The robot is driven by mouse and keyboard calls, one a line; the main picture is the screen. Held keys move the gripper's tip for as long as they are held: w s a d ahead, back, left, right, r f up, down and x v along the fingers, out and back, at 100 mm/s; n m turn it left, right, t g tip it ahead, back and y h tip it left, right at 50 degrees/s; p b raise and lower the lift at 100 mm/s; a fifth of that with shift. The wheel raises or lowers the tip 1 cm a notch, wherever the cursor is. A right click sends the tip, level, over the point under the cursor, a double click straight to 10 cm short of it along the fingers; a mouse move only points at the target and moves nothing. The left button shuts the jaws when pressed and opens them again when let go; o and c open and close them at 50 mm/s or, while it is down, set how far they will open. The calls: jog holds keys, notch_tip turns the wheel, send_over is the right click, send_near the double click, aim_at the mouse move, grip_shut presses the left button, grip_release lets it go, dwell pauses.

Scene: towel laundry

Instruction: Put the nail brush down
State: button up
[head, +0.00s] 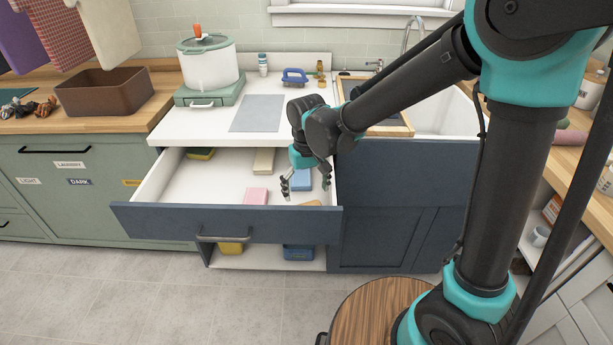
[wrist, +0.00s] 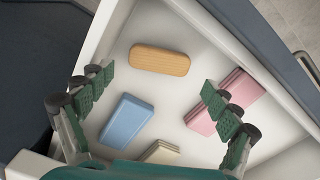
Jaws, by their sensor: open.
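My gripper (head: 305,184) is open and empty inside the pulled-out drawer (head: 150,190). In the wrist view its fingers (wrist: 155,97) are spread wide. A rounded wooden piece (wrist: 160,60), which looks like the back of a nail brush, lies in the drawer beyond the fingertips, not gripped. Its underside is hidden, so I cannot see bristles. In the head view it (head: 310,203) shows partly behind the drawer front. A blue block (wrist: 126,120) lies nearer, between the fingers. A pink block (wrist: 218,106) lies by the right finger and a cream block (wrist: 162,152) at the bottom edge.
A yellow sponge (head: 200,153) is at the drawer's back left. A blue handled item (head: 294,77) and a pot (head: 208,65) stand on the counter. Yellow (head: 230,248) and blue (head: 298,252) items sit below. The drawer's left part is mostly clear; its walls surround my gripper.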

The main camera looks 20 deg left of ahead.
notch_tip(320, 180, up, 6)
jog(key=w+d+f+m+t, duration=0.1)
jog(key=w+d+f+m, duration=0.15)
jog(key=d, duration=0.95)
jog(key=s+d+f+m+t, duration=0.1)
jog(key=s+d+f+m, duration=0.1)
jog(key=d, duration=1)
jog(key=s+d+f+m+t, duration=0.2)
jog(key=s+d+f, duration=0.2)
jog(key=d, duration=0.8)
jog(key=shift+s+m, duration=0.15)
jog(key=shift+m, duration=0.2)
jog(key=shift+r, duration=0.1)
